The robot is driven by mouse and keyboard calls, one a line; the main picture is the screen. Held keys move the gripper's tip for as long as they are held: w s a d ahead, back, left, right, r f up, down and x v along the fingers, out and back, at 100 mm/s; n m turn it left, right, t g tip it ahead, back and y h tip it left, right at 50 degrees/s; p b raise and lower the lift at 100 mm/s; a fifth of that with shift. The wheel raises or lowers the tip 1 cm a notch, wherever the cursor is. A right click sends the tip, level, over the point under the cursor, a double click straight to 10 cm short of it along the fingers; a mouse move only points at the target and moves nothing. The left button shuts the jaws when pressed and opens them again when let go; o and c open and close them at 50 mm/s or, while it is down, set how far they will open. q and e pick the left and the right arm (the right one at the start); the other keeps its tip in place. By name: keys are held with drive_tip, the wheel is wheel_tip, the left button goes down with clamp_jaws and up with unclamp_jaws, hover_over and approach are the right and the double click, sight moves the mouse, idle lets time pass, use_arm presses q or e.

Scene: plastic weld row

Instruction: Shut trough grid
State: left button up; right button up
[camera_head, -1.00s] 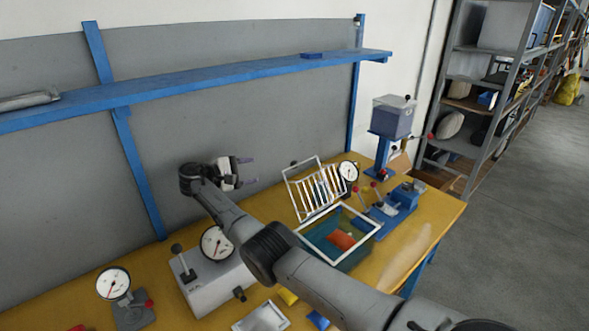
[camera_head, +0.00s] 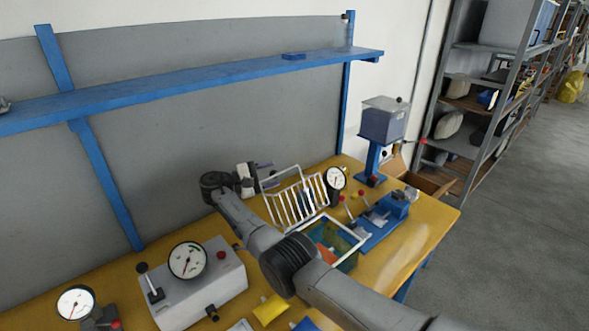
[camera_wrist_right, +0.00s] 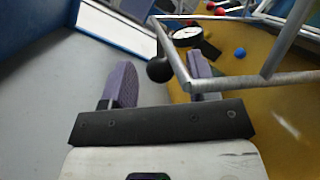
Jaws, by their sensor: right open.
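The trough (camera_head: 350,262) is a teal box with a white rim on the yellow bench, partly hidden by my right arm. Its white barred grid (camera_head: 293,203) stands raised and tilted at the back of the trough. My right gripper (camera_head: 268,174) is open, behind and left of the grid's top edge. In the right wrist view, the grid's grey frame (camera_wrist_right: 222,83) passes close to the right finger. A black round knob (camera_wrist_right: 160,70) shows between the open fingers (camera_wrist_right: 160,88); whether anything touches is unclear. My left gripper is out of view.
An orange item (camera_head: 326,254) lies in the trough. A dial gauge (camera_head: 336,178) and a blue lever device (camera_head: 385,218) stand right of the grid. A grey box with a gauge (camera_head: 200,285) stands left of my arm. A blue shelf (camera_head: 200,85) runs above.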

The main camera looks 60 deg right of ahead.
drive_tip(key=shift+s+d, duration=0.45)
drive_tip(key=shift+d, duration=0.15)
clamp_jaws()
idle(0.3)
